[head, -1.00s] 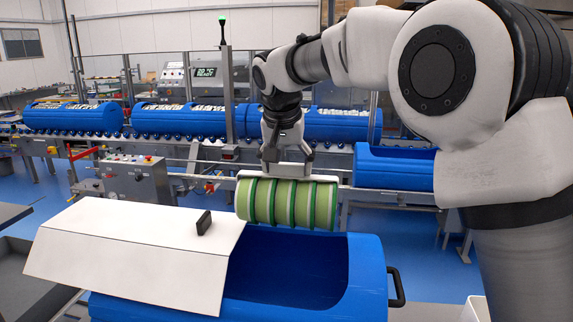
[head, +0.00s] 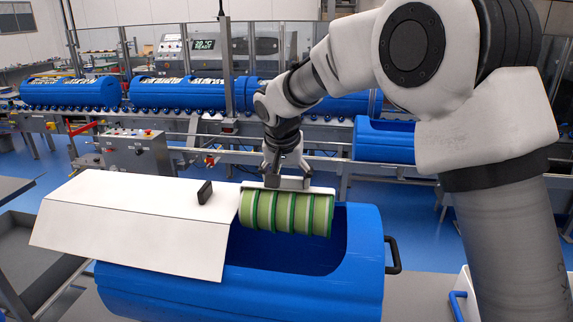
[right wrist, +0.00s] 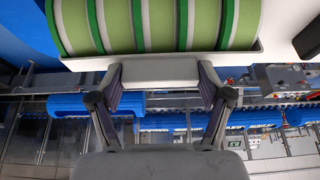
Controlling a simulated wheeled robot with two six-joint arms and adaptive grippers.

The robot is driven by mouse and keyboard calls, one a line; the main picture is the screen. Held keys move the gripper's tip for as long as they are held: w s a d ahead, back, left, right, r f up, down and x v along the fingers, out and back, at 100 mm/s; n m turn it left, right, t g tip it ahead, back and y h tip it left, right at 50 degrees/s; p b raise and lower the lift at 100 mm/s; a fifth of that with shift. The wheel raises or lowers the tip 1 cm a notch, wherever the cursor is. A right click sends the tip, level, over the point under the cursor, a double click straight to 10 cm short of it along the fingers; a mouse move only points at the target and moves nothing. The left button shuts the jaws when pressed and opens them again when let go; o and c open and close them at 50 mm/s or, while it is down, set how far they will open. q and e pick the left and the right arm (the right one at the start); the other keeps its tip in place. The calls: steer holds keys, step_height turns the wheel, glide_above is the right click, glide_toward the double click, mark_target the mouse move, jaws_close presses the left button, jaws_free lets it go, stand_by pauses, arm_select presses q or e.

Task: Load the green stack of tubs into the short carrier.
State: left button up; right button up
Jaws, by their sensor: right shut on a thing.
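The green stack of tubs (head: 287,212), pale green with darker green rims, lies on its side along a white holder (head: 250,187). My right gripper (head: 287,172) is shut on the holder's white grip plate; the right wrist view shows both fingers on this plate (right wrist: 160,73) and the stack (right wrist: 160,25) beyond it. The stack hangs level over the opening of the near blue carrier (head: 240,290), partly overlapping its dark interior; whether it is below the rim cannot be told. A white lid panel (head: 130,215) covers the carrier's left part. My left gripper is out of view.
A black handle (head: 393,255) sticks out at the carrier's right end, and a black knob (head: 205,192) stands on the lid. Another open blue carrier (head: 385,142) is behind on the right. Several filled blue carriers (head: 175,95) stand on the rear conveyor.

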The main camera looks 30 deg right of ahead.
step_height(320, 180, down, 30)
steer(key=b, duration=1.2)
steer(key=shift+w+b, duration=0.15)
steer(key=shift+b, duration=0.15)
steer(key=shift+s+r, duration=0.1)
steer(key=shift+s, duration=0.1)
steer(key=shift+w+f+b, duration=0.15)
steer(key=shift+f+b, duration=0.15)
steer(key=shift+f, duration=0.05)
steer(key=shift+f+b, duration=0.25)
steer(key=shift+b, duration=0.2)
stand_by(0.4)
